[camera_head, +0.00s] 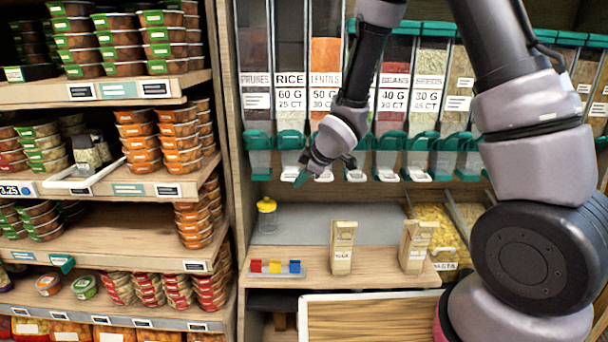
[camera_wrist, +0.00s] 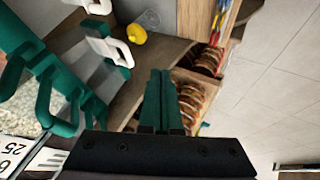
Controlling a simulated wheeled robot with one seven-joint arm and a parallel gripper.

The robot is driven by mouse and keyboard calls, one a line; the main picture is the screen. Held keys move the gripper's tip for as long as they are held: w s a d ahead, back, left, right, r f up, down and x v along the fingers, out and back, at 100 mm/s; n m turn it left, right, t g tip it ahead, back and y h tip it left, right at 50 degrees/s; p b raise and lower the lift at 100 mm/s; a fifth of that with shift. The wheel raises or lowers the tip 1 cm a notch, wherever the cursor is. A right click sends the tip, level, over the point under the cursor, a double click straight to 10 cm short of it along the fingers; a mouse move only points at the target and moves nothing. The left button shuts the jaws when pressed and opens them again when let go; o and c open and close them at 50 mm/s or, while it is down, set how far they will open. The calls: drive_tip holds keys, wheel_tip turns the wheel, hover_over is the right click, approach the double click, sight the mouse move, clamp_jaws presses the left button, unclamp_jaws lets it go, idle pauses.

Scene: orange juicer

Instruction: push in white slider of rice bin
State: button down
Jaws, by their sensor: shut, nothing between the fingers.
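The rice bin (camera_head: 290,100) is a clear dispenser with a white RICE label, second from the left in the row. A teal dispensing part is at its base, with a white slider (camera_head: 291,172) below it, small and partly unclear beside my fingertips. My gripper (camera_head: 301,179) is in front of the lower edge of the rice and lentils bins, its teal fingers pointing down and left. In the wrist view, the fingers (camera_wrist: 160,100) are together and empty. A white slider (camera_wrist: 112,45) shows left of them, apart from them; I cannot tell which bin it belongs to.
Neighbouring bins with teal parts and white sliders (camera_head: 387,174) run to the right. A yellow-topped jar (camera_head: 267,215) stands on the grey surface below. Two paper bags (camera_head: 343,248) and a tray of coloured blocks (camera_head: 275,268) sit on the wooden ledge. Food shelves stand left.

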drive_tip(key=w+a+f, duration=0.2)
drive_tip(key=w+f, duration=0.1)
drive_tip(key=w, duration=0.3)
drive_tip(key=shift+w+f, duration=0.15)
drive_tip(key=shift+w, duration=0.1)
